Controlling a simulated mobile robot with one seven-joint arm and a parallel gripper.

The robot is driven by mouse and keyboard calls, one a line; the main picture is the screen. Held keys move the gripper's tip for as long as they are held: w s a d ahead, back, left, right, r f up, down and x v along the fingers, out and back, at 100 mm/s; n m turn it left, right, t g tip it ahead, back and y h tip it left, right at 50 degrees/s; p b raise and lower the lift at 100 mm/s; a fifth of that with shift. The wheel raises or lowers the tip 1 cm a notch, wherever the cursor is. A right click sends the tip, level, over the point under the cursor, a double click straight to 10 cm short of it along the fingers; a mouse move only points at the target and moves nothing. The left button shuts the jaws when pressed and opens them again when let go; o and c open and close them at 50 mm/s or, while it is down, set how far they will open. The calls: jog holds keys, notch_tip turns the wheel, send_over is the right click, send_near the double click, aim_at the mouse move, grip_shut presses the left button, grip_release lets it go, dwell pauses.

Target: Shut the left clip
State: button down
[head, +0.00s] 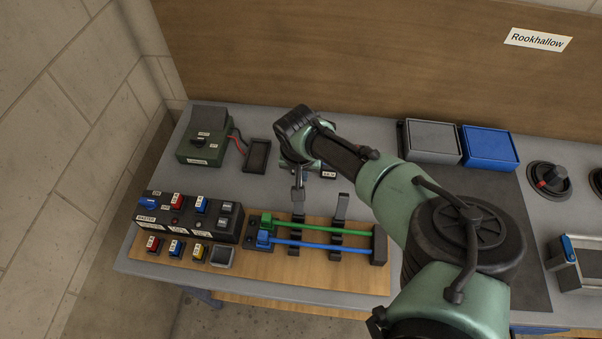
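The tube chassis is a wooden board (315,271) with a green tube (318,230) and a blue tube (312,245) running across it side by side. The left clip (294,241) is dark and lies at the tubes nearer their left ends. Its upper part is close under my gripper, so I cannot tell how far its flap is open. The right clip (336,240) has its flap standing up, open. My gripper (298,203) points down over the left clip's far end. Its fingers look close together, but whether they touch the clip or are shut is unclear.
A black switch box (190,217) with coloured switches stands left of the board. Grey (431,139) and blue (489,146) bins stand at the back right. My arm covers the bench's middle.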

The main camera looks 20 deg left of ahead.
jog(key=shift+s+d+r+p, duration=0.1)
jog(key=shift+s+d+p, duration=0.1)
jog(key=shift+s, duration=0.2)
jog(key=shift+s+d+p, duration=0.1)
jog(key=shift+s+p, duration=0.05)
jog(key=shift+s, duration=0.25)
